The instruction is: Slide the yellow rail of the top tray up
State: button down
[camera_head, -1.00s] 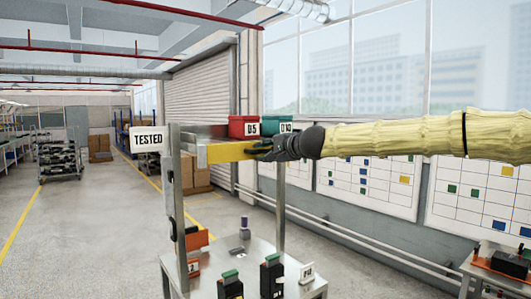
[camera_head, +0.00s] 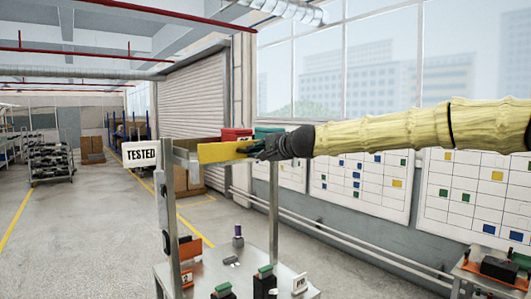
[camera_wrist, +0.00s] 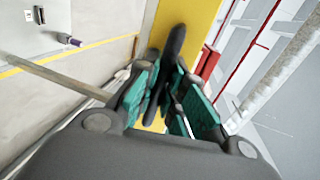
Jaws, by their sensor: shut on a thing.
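The yellow rail (camera_head: 222,151) runs along the front of the top tray (camera_head: 186,146), beside the TESTED sign (camera_head: 141,155). My gripper (camera_head: 252,150) is shut on the rail near its right end. The rail stands up in front of the red bin (camera_head: 236,134) and the green bin (camera_head: 268,132), hiding their lower parts. The fingers hide part of the rail, so the exact contact is hard to see.
The metal stand's post (camera_head: 167,222) rises at the left. Its lower shelf (camera_head: 190,272) holds black devices with green tops (camera_head: 264,280) and a small purple-topped item (camera_head: 238,237). A side table (camera_head: 480,270) is at right. Open floor (camera_head: 85,225) lies to the left.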

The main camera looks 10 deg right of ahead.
jog(key=shift+r, duration=0.35)
jog(key=c, duration=1.5)
grip_release()
jog(key=shift+s+d, duration=0.1)
jog(key=shift+s, duration=0.05)
jog(key=shift+v, duration=5.9)
